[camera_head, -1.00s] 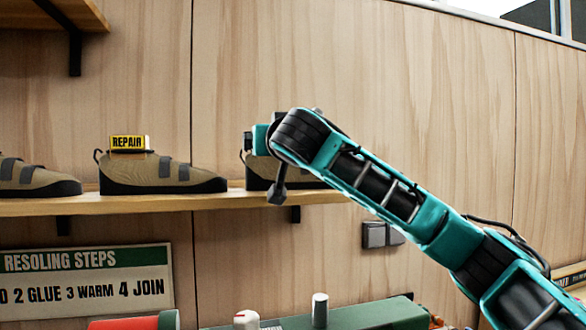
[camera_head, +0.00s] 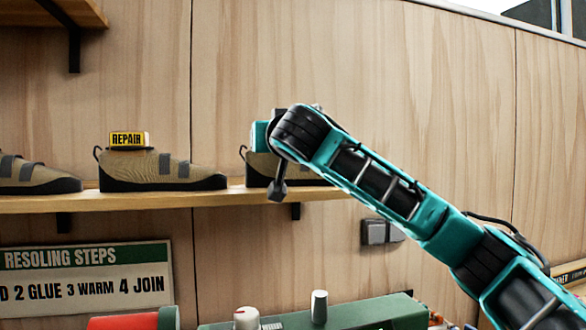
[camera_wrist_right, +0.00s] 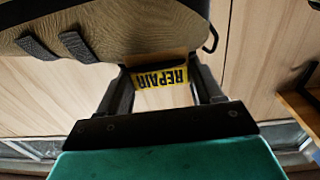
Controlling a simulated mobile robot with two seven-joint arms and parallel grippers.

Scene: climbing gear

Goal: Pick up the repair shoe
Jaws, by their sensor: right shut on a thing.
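In the right wrist view, a tan shoe (camera_wrist_right: 130,25) with dark straps and a yellow REPAIR tag (camera_wrist_right: 160,77) appears upside down. My right gripper (camera_wrist_right: 162,72) has its fingers on either side of the tag, shut on it at the top of the shoe. Another tan shoe (camera_head: 180,172) with a yellow REPAIR tag (camera_head: 129,139) stands clear to the left. My left gripper is out of view.
The wooden shelf (camera_head: 150,201) runs along the panelled wall, with another shoe (camera_head: 35,177) at the left edge. A higher shelf (camera_head: 50,14) is at upper left. Below are a resoling sign (camera_head: 85,283) and a green machine (camera_head: 365,312). The wall right of the shelf is mostly bare.

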